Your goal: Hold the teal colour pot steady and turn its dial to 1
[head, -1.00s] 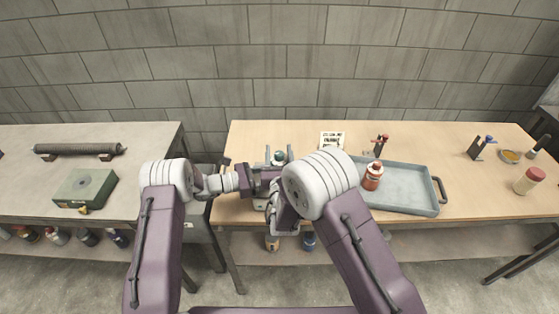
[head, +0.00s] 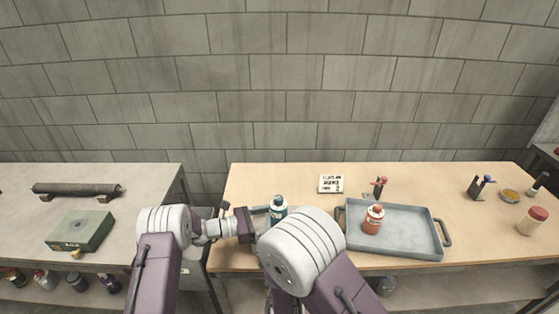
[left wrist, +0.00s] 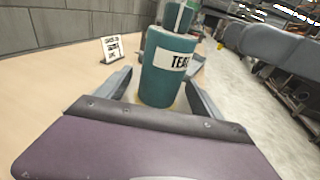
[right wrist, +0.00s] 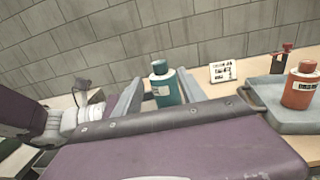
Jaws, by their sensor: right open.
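The teal pot (head: 278,207) stands upright at the left of the wooden table, with a dark teal cap. In the left wrist view the pot (left wrist: 168,68) shows a white "TEAL" label and a pale line on the cap (left wrist: 178,18). My left gripper (left wrist: 159,75) is open, its fingers on either side of the pot with a gap visible at the left. My right gripper (right wrist: 161,75) is open and empty; the pot (right wrist: 165,90) stands ahead, apart from it. In the head view my right arm hides the right gripper. The dial's number cannot be read.
A small printed card (head: 331,184) stands behind the pot. A grey tray (head: 408,226) with an orange bottle (head: 373,218) is to the right, a red-topped item (head: 379,187) behind it. A gap separates the left table (head: 140,181), which holds a green box (head: 80,231).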

